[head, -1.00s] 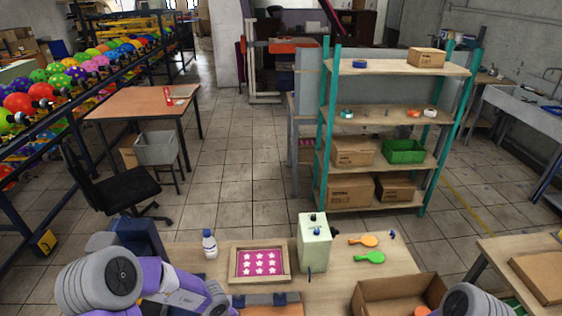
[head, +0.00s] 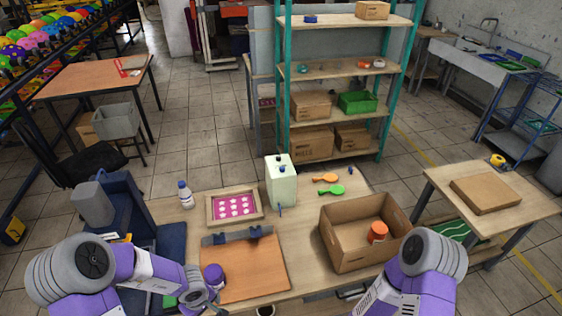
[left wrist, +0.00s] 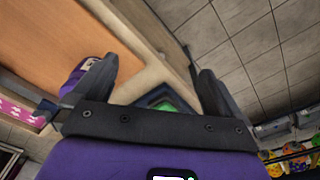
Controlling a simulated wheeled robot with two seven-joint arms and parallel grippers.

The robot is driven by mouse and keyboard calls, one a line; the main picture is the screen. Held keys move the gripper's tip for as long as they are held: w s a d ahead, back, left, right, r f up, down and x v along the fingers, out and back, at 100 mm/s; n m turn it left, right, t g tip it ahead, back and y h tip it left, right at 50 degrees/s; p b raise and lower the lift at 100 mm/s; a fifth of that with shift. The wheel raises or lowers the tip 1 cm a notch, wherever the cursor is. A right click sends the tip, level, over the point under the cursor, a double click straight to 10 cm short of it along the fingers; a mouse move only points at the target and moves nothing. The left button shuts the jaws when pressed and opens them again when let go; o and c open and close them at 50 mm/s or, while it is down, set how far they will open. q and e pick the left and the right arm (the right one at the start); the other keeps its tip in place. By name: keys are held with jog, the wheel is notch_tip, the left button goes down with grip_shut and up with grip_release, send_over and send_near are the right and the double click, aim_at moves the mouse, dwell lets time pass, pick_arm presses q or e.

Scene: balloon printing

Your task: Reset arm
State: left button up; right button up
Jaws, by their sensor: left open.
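My left arm reaches in at the lower left, with its gripper (head: 205,297) low by the table's near left edge. In the left wrist view the gripper (left wrist: 157,82) has its two fingers spread wide with nothing between them. A small purple-lidded jar (head: 213,274) stands on the table close to this gripper; it shows beside the left finger in the wrist view (left wrist: 74,78). My right arm (head: 415,275) comes in at the lower right in front of the cardboard box; its gripper is out of frame.
The table holds an orange-brown board (head: 243,270), a framed pink star screen (head: 258,206), a pale green container (head: 281,187), a white bottle (head: 185,195), two paddle-shaped items (head: 331,190) and an open cardboard box (head: 345,255) with an orange-lidded jar (head: 377,232). A side table (head: 528,208) stands right.

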pick_arm(q)
jog(key=s+d+f+m+h+b, duration=0.4)
jog(key=s+d+f+m+b, duration=0.3)
jog(key=s+d+f, duration=0.3)
jog(key=d+f+m, duration=0.1)
jog(key=d+f, duration=0.2)
jog(key=f, duration=0.2)
jog(key=shift+d+f+h+b, duration=0.2)
jog(key=shift+d+h+b, duration=0.1)
jog(key=shift+b, duration=0.1)
